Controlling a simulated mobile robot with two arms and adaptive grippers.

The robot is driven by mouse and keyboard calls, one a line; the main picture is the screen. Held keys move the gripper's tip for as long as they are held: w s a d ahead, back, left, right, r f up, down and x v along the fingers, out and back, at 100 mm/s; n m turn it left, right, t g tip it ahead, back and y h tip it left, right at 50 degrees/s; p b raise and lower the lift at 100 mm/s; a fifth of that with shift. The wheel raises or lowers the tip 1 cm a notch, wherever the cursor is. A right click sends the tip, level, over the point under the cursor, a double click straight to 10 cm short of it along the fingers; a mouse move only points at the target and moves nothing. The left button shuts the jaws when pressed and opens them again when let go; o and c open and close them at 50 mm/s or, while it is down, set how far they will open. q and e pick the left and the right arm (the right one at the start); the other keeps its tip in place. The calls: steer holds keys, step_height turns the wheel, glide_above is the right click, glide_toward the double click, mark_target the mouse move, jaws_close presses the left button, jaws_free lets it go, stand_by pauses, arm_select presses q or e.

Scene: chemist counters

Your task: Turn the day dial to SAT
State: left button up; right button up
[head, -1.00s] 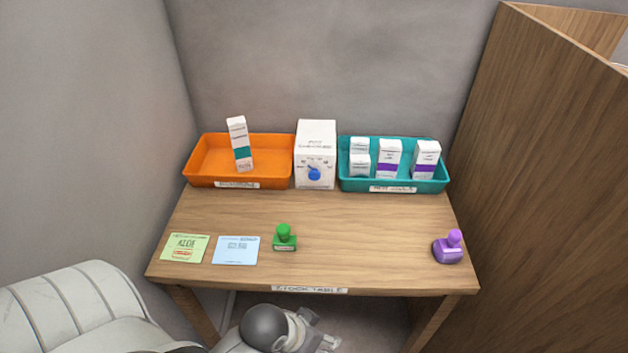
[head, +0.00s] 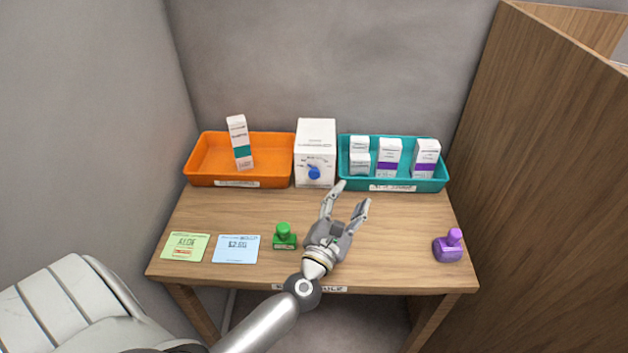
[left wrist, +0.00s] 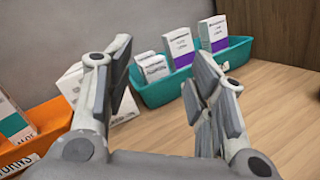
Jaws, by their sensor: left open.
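The day dial is a blue knob (head: 314,173) on the front of a white box (head: 316,135) at the back of the table. Small marks sit around the knob, too small to read. My left gripper (head: 354,195) is open and empty above the table, in front of the box and a little to its right, apart from the knob. In the left wrist view its two fingers (left wrist: 165,95) are spread. The white box (left wrist: 75,85) shows there partly behind the left finger, and the knob is hidden. My right gripper is not in view.
An orange tray (head: 204,180) with one white carton stands left of the box. A teal tray (head: 433,186) with several cartons stands right. A green stamp (head: 284,237) is just left of my gripper, a purple stamp (head: 448,247) far right. Two cards lie front left.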

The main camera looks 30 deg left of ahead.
mark_target(314, 176)
arm_select(q)
steer(key=a+f+n+g+y, duration=0.1)
steer(key=a+n+y, duration=0.1)
steer(key=a+n, duration=0.1)
steer(key=a+f+n+g+y, duration=0.1)
steer(key=a+f+n+y, duration=0.1)
steer(key=a+n, duration=0.1)
steer(key=a+f+n+g+y, duration=0.2)
steer(key=a+n, duration=0.1)
steer(key=n, duration=0.1)
steer(key=shift+s+n+y, duration=0.1)
steer(key=shift+n+y, duration=0.2)
steer(key=shift+y, duration=0.1)
steer(key=shift+p+x, duration=0.6)
steer(key=shift+x, duration=3.15)
steer(key=shift+s+a+f, duration=0.1)
steer(key=shift+a+f, duration=0.05)
steer(key=c, duration=1)
